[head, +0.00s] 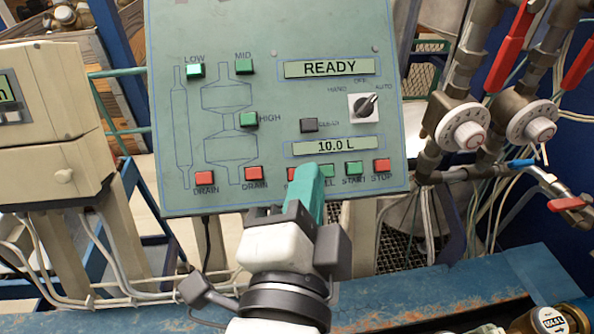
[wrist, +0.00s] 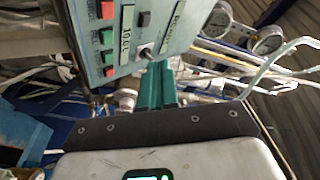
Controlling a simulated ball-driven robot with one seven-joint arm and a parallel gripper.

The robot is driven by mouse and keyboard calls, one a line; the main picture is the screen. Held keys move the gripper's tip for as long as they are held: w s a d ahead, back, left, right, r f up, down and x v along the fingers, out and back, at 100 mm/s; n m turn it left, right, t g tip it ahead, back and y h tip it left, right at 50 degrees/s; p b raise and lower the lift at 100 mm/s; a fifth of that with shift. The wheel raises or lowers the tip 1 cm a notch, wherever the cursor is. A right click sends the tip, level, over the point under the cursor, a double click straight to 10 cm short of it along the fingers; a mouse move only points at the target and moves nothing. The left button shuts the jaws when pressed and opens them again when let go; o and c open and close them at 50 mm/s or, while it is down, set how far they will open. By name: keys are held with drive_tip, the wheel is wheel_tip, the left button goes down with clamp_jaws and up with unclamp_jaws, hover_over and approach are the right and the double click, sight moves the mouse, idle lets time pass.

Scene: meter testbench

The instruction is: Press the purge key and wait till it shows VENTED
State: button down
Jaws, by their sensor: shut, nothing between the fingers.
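The green-grey control panel (head: 285,50) fills the upper middle of the head view and also shows at the top of the wrist view (wrist: 88,22). Its upper display (head: 333,68) reads READY. In the bottom key row, a red key (head: 292,173) is partly hidden behind my fingers; only the start of its label, seemingly P, shows, so I take it as the purge key. My gripper (head: 313,174) is shut and empty, its teal fingers in front of the panel's lower edge, just right of that key. The fingers also show in the wrist view (wrist: 158,85). I cannot tell whether they touch the panel.
Neighbouring keys are a red DRAIN key (head: 253,173), a green START key (head: 354,168) and a red STOP key (head: 381,165). The lower display (head: 337,147) reads 10.0 L. A selector knob (head: 364,106) sits above. Pipes with red-handled valves (head: 510,45) stand right; a blue beam (head: 400,290) runs below.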

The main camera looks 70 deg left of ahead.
drive_tip(key=shift+f, duration=0.1)
drive_tip(key=w+a+f+b, duration=0.1)
drive_tip(key=a+f+b, duration=0.4)
drive_tip(key=a, duration=0.1)
drive_tip(key=shift+w+a+f, duration=0.15)
drive_tip(key=shift+w+f, duration=0.25)
drive_tip(key=shift+b, duration=0.3)
idle(1.7)
drive_tip(key=shift+w+a+f+b, duration=0.1)
drive_tip(key=shift+a+f+b, duration=0.15)
drive_tip(key=shift+a+b, duration=0.1)
drive_tip(key=shift+a+f+b, duration=0.2)
drive_tip(key=shift+f+b, duration=0.1)
drive_tip(key=shift+b, duration=0.05)
idle(0.6)
drive_tip(key=shift+d+r, duration=0.1)
drive_tip(key=shift+r, duration=0.05)
drive_tip(key=shift+d+r+p, duration=0.4)
drive_tip(key=shift+d, duration=0.05)
